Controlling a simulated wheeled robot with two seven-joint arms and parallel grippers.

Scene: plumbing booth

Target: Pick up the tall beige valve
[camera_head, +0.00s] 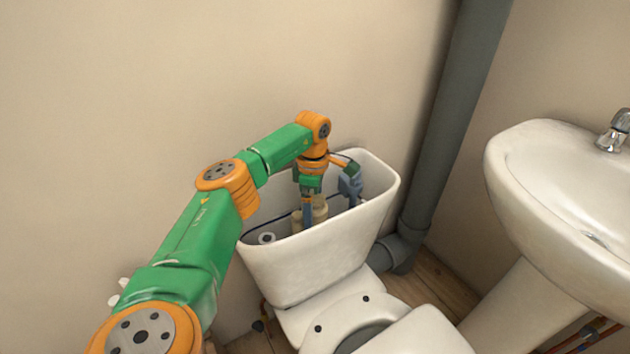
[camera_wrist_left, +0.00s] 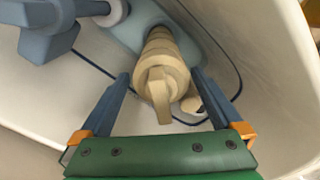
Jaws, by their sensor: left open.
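The tall beige valve (camera_wrist_left: 163,75) stands inside the open toilet tank, with a stepped round body and a flat tab on its top end. In the head view only a small part of the valve (camera_head: 321,208) shows behind my left gripper. My left gripper (camera_head: 316,218) reaches down into the tank from above. In the wrist view the left gripper (camera_wrist_left: 161,76) is open, with its blue-grey fingers on either side of the valve. Gaps seem to show between the fingers and the valve; contact lower down cannot be told. My right gripper is not in view.
The white tank wall (camera_head: 325,262) surrounds the gripper closely. A blue-grey fitting (camera_head: 350,184) stands inside the tank, also seen in the wrist view (camera_wrist_left: 45,30). A dark thin tube (camera_wrist_left: 95,62) curves around inside. A grey pipe (camera_head: 455,110) and a sink (camera_head: 560,190) are at right.

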